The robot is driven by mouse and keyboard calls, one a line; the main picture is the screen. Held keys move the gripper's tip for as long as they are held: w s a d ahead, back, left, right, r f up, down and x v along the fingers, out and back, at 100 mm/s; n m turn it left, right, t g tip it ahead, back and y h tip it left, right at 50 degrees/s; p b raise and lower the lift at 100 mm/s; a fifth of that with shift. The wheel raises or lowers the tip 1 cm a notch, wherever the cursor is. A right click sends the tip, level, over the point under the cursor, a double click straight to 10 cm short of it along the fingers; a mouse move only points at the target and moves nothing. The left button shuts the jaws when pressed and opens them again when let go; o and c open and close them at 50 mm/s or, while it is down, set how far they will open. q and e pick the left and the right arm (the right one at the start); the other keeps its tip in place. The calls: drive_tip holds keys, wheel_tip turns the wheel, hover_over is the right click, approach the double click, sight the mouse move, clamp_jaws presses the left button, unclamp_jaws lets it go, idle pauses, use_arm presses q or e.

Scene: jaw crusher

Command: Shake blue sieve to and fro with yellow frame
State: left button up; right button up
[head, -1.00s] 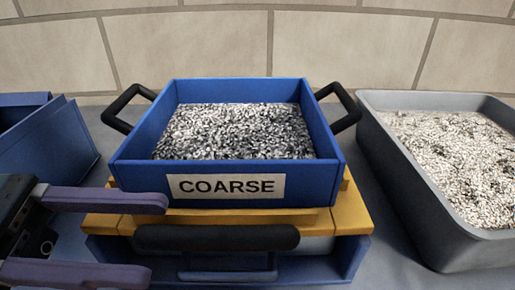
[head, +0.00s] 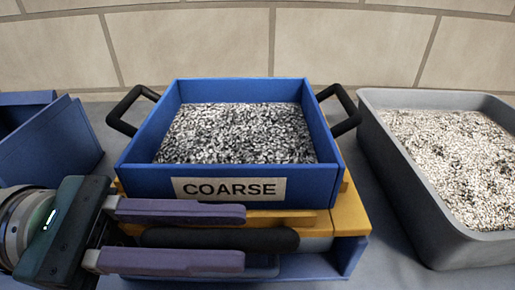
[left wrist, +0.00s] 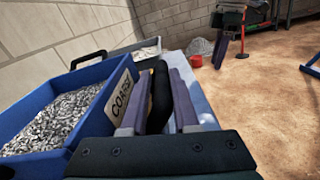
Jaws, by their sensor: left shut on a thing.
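The blue sieve (head: 316,188), labelled COARSE, sits level on the yellow frame (head: 350,218) and holds grey and white gravel. It has black side handles. The frame rests over a blue box (head: 345,256). A black bar handle (head: 272,238) runs along the frame's front, below the sieve's label. My left gripper (head: 243,238) reaches in from the left, with its purple fingers above and below this bar, shut on it. In the left wrist view the bar (left wrist: 160,95) lies between the two fingers, with the sieve (left wrist: 92,92) to the left.
A grey tray (head: 400,170) full of pale gravel stands close on the right. Another blue box (head: 55,150) stands at the left. A tiled wall (head: 190,45) rises behind. The left wrist view shows open brown floor (left wrist: 265,90) and a red container (left wrist: 196,61).

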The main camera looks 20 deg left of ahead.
use_arm(q)
clamp_jaws()
drive_tip(key=shift+f, duration=0.1)
idle(0.8)
